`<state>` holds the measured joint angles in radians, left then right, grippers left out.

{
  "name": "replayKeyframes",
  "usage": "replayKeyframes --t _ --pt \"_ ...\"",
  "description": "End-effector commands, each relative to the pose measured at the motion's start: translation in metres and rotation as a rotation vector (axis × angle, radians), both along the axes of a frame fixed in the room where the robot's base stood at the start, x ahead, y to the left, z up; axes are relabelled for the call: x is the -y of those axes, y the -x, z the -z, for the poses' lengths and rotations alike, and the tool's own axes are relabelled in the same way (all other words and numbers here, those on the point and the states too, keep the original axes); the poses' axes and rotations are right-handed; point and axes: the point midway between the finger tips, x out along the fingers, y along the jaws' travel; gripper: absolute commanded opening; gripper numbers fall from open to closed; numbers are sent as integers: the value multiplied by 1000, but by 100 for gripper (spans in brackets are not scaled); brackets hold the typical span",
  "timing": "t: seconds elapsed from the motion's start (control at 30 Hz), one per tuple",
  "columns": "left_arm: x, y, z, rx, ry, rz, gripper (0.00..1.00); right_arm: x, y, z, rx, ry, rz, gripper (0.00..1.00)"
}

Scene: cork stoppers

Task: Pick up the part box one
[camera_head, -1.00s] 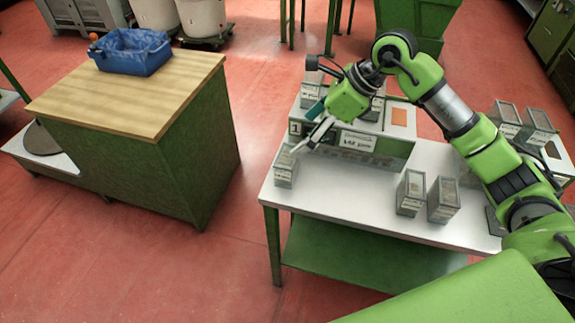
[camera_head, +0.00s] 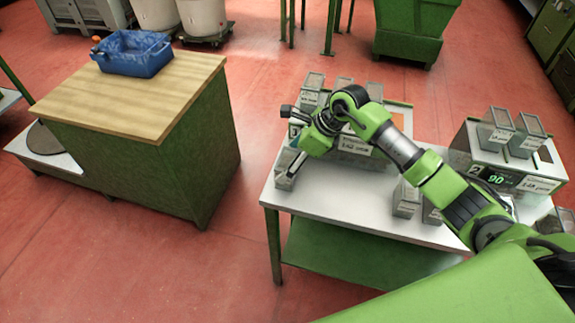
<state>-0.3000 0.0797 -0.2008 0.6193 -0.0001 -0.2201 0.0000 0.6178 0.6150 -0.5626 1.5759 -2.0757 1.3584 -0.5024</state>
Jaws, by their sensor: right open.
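A small grey part box (camera_head: 284,181) stands upright at the left front corner of the white table (camera_head: 330,197). My right gripper (camera_head: 290,166) is open and points down at this box from above. Its fingers overlap the box's upper part in the picture; I cannot tell whether they touch it or reach around it. More grey boxes stand on the table to the right, one of them beside my arm (camera_head: 405,198), partly covered by it. My left gripper is not in view.
A grey station (camera_head: 360,149) with boxes on top stands behind my right arm. Another station marked 2 (camera_head: 515,175) holds two boxes at the right. A wooden-topped green cabinet (camera_head: 130,95) with a blue bin (camera_head: 132,55) stands left, across open red floor.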

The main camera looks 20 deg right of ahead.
Motion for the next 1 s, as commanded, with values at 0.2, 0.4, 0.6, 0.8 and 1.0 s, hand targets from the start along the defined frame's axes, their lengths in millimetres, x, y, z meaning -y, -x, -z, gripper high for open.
replayKeyframes --t 0.2,0.4,0.6,0.8,1.0 --pt "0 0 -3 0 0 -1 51 -5 -3 10 0 0 -1 82" --pt "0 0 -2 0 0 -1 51 -5 -3 10 0 0 -1 66" --pt "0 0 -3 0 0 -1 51 -5 -3 10 2 0 0 39" --pt "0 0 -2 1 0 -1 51 -5 -3 9 2 0 0 39" --pt "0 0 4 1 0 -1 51 -5 -4 1 5 0 -1 39"
